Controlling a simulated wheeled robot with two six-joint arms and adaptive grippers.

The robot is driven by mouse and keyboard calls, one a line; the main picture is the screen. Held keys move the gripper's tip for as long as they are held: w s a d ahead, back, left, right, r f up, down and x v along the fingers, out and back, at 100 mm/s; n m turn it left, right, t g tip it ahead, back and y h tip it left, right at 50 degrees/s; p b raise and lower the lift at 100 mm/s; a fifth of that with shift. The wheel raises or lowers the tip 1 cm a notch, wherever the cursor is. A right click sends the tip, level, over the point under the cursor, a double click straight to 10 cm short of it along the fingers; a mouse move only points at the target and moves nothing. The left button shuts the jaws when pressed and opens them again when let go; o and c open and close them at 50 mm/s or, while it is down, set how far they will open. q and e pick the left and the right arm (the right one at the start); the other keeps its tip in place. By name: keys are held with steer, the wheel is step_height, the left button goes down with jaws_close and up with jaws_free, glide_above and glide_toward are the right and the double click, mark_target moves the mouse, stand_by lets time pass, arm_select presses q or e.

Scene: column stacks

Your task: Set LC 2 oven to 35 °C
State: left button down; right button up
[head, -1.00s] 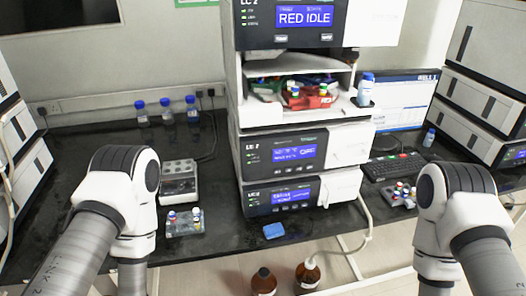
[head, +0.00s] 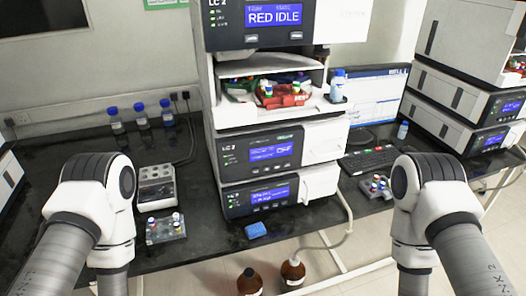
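The LC 2 stack stands on the black bench in the centre. Its top module (head: 330,22) has a blue display reading "RED IDLE". Below it is an open compartment (head: 232,100) with a red tray of vials. The middle LC 2 module (head: 232,168) has a blue display (head: 270,151) that seems to read "OFF". The bottom LC 2 module (head: 235,205) has another blue display (head: 271,194), its text too small to read surely. Small buttons sit under the displays. I cannot tell by label which module is the oven. Both my arms show at the sides, but neither gripper is in view.
A blue sponge (head: 256,230) lies at the bench front edge. Two brown bottles (head: 250,282) (head: 292,272) stand on the floor. Another stack (head: 455,95) stands far right.

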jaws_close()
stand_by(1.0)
